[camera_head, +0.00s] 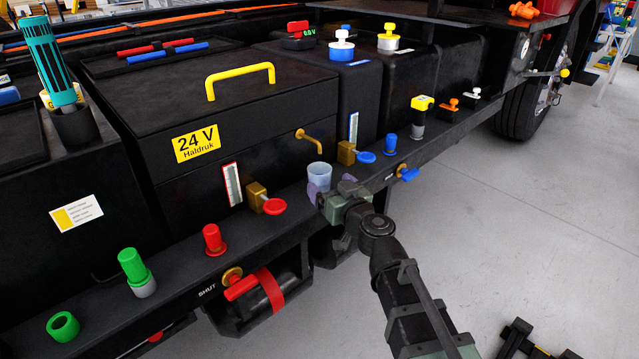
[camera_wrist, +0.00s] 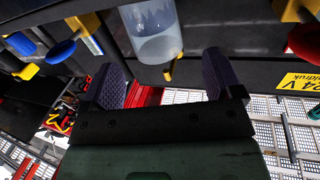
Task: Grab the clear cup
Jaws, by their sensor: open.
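The clear cup (camera_head: 319,174) is a pale bluish, see-through cup on the black ledge, below the yellow spout. In the wrist view the cup (camera_wrist: 152,35) is at the top centre, just beyond the gap between my fingers. My gripper (camera_head: 322,193) is at the cup's lower part and hides its base in the head view. In the wrist view my gripper (camera_wrist: 163,72) is open, with one purple finger on each side and nothing gripped between them. I cannot tell whether a finger touches the cup.
A brass valve with a red handle (camera_head: 273,206) stands left of the cup. A brass valve with a blue handle (camera_head: 365,157) stands close on the right. The yellow spout (camera_head: 310,139) hangs above the cup.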

